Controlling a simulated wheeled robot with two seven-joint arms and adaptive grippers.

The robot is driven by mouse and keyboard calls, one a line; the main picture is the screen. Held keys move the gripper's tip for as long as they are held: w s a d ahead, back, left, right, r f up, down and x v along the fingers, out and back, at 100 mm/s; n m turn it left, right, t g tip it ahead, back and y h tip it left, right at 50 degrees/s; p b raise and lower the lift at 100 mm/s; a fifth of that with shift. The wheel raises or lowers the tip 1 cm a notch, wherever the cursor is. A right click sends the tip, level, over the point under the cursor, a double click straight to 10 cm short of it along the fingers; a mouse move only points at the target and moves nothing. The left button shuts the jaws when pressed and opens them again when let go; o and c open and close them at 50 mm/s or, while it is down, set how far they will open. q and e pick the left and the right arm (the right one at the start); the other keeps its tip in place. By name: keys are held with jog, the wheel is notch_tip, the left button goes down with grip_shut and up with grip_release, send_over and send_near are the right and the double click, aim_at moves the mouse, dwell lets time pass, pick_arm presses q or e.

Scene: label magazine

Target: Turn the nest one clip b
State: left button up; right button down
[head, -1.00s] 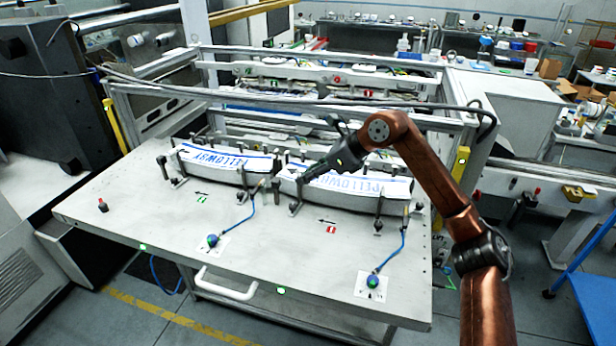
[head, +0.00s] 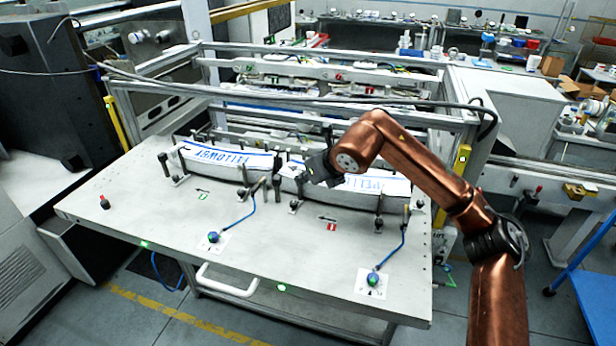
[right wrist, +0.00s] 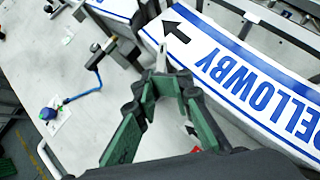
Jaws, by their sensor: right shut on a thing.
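The right-hand nest (head: 350,199), beside a red marker, holds a white label (head: 375,183) with blue lettering. The label and its black arrow show large in the right wrist view (right wrist: 250,75). My right gripper (head: 303,181) is at this nest's left end, above its front edge. In the right wrist view its green-padded fingers (right wrist: 168,82) close together on a small clip (right wrist: 161,58), whose pale tip shows between them. Most of the clip is hidden by the fingers, and I cannot read a letter on it. My left gripper is not in view.
A second nest with a similar label (head: 228,157) lies to the left. Several black clip posts stand along both nests. Two blue-cabled buttons (head: 373,279) sit on the front plate (head: 290,245), which is otherwise mostly clear. A frame rail (head: 330,103) runs behind.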

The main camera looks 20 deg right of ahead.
jog(key=m+h, duration=0.1)
jog(key=m, duration=0.1)
jog(key=a+m+h, duration=0.1)
jog(key=h, duration=0.1)
jog(key=m+h+b, duration=0.1)
jog(key=m, duration=0.1)
jog(key=shift+a+r+m, duration=0.1)
jog(key=shift+a+m, duration=0.2)
jog(key=shift+a, duration=0.05)
jog(key=shift+d, duration=0.1)
dwell(0.7)
